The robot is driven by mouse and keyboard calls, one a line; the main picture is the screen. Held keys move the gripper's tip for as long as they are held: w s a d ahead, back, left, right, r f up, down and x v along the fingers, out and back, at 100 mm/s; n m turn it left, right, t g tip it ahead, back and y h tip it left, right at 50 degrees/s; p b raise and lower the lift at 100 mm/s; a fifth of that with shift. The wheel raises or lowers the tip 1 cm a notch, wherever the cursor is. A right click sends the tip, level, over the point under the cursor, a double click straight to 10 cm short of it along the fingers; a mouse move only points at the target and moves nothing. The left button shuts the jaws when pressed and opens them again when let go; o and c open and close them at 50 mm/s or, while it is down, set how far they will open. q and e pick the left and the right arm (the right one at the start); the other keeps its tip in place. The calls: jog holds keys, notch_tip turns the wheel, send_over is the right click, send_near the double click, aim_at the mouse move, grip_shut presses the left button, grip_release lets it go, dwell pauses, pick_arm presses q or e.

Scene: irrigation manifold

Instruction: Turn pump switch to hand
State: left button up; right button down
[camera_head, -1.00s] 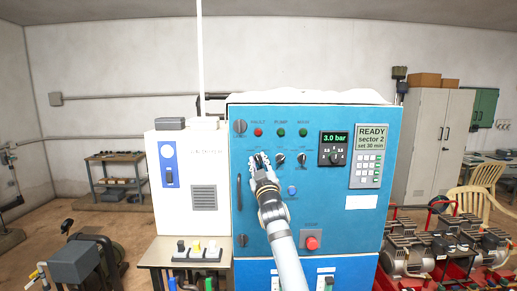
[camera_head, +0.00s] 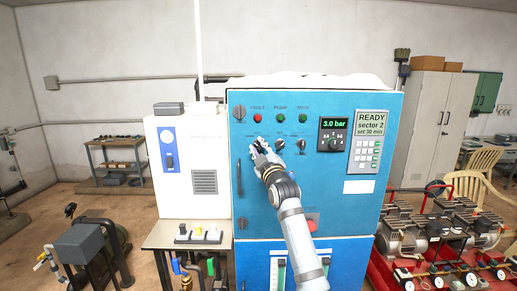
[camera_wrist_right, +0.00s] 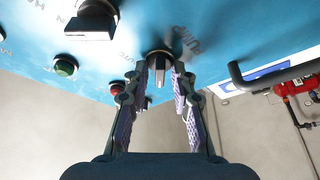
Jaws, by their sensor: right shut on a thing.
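The pump switch, a dark rotary knob with a light grip bar (camera_wrist_right: 159,70), sits on the blue cabinet door (camera_head: 350,215). It is the leftmost knob of the row below the lamps. My right gripper (camera_head: 257,147) covers it in the head view. In the right wrist view, the fingers of my right gripper (camera_wrist_right: 159,84) lie on both sides of the knob's bar, shut on it. The lettering beside it is upside down and partly blurred. The knob's exact position is hard to read. My left gripper is not in view.
Two more knobs, the middle one (camera_head: 280,143) and the right one (camera_head: 301,145), sit close to the right. A vertical door handle (camera_head: 239,177) is at the left. The red stop button (camera_head: 312,222) is partly behind my right arm. Lamps sit above.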

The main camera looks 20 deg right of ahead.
jog(key=shift+f, duration=0.1)
jog(key=c, duration=1.4)
grip_release()
jog(key=shift+c, duration=0.2)
jog(key=v, duration=1.1)
jog(key=shift+s, duration=0.4)
jog(key=shift+f, duration=0.1)
